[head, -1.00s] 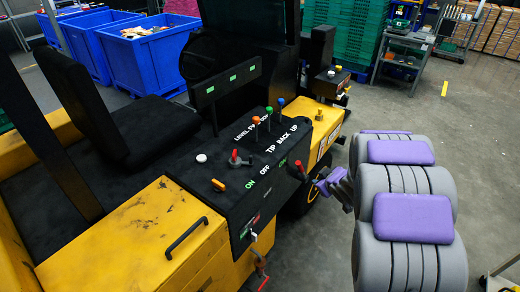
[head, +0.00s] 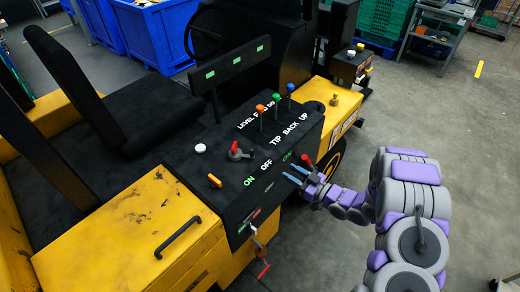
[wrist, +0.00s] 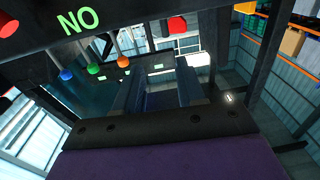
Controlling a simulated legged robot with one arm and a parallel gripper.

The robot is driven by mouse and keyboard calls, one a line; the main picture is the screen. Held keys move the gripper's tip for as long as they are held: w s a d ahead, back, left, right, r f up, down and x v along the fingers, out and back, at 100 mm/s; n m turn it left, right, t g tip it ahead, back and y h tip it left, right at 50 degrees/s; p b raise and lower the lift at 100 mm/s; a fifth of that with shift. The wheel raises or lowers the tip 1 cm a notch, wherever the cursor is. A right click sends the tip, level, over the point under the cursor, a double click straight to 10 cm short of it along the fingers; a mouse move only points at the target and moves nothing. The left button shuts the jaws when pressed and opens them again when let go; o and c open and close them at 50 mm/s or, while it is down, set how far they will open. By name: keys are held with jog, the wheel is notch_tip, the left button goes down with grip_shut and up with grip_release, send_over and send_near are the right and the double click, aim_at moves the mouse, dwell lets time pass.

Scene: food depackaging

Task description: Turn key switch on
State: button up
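The black control panel (head: 215,170) of a yellow vehicle carries green ON and white OFF lettering. A round grey switch with a red pointer (head: 238,151) sits above the lettering on its top. A red-tipped lever (head: 308,162) stands at its right side. I cannot tell for sure which is the key switch. My gripper (head: 292,175) is just right of the panel's side face, its two fingers apart and nothing seen between them. In the wrist view my gripper (wrist: 158,88) shows two spread fingers, with upside-down ON lettering (wrist: 78,20) and a red knob (wrist: 8,24) at the top left.
Orange, green and blue levers (head: 276,104) stand at the panel's far end. An orange knob (head: 215,181) and a white button (head: 200,148) are on its top. A red-handled lever (head: 262,262) hangs below its front. Open floor (head: 465,150) lies to the right.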

send_near(251, 156)
jog(key=shift+w+a+r, duration=0.5)
jog(key=shift+w+r, duration=0.15)
jog(key=shift+w, duration=0.15)
jog(key=shift+w+b, duration=0.3)
jog(key=shift+w, duration=0.1)
jog(key=x, duration=0.5)
jog(key=s+x, duration=0.1)
jog(key=x, duration=0.2)
jog(key=shift+a+f, duration=0.25)
jog(key=shift+a, duration=0.25)
jog(key=shift+a+r, duration=0.1)
jog(key=shift+a, duration=0.2)
jog(key=shift+w+d, duration=0.2)
jog(key=shift+d, duration=0.35)
jog(key=shift+w+d, duration=0.2)
jog(key=shift+d, duration=0.4)
jog(key=shift+s+r, duration=0.1)
jog(key=shift+c, duration=0.4)
jog(key=shift+a, duration=0.25)
jog(key=shift+c, duration=0.7)
jog(key=shift+a, duration=0.6)
jog(key=c, duration=0.3)
grip_shut()
jog(key=shift+d, duration=0.15)
